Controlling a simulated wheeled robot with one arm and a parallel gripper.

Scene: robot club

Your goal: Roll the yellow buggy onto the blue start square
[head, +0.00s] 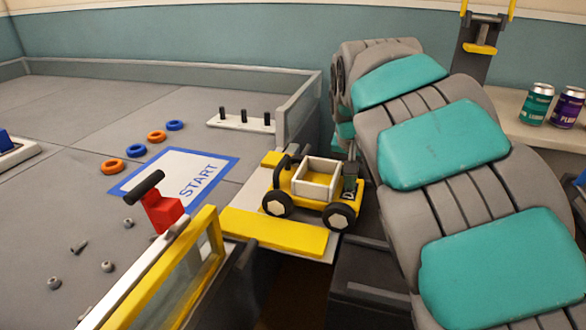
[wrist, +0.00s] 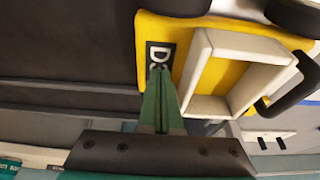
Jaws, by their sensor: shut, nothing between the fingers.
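The yellow buggy (head: 310,188) stands on its dark wheels on a light ledge at a gap in the arena wall. It has a white-rimmed open tray and a black handle at its left end. The blue start square (head: 203,188), a white panel with a blue border marked START, lies on the grey floor left of the buggy. In the wrist view my gripper (wrist: 160,72) is shut and empty, its green fingertips at the black label on the buggy's yellow end (wrist: 205,28). I cannot tell whether they touch.
A yellow-framed clear gate (head: 180,275) with a red block and black grip (head: 160,205) stands in front. Orange and blue rings (head: 157,136), loose bolts (head: 80,247) and a pegged strip (head: 241,122) lie on the arena floor. A grey wall (head: 298,110) stands behind the buggy. Cans (head: 537,104) stand right.

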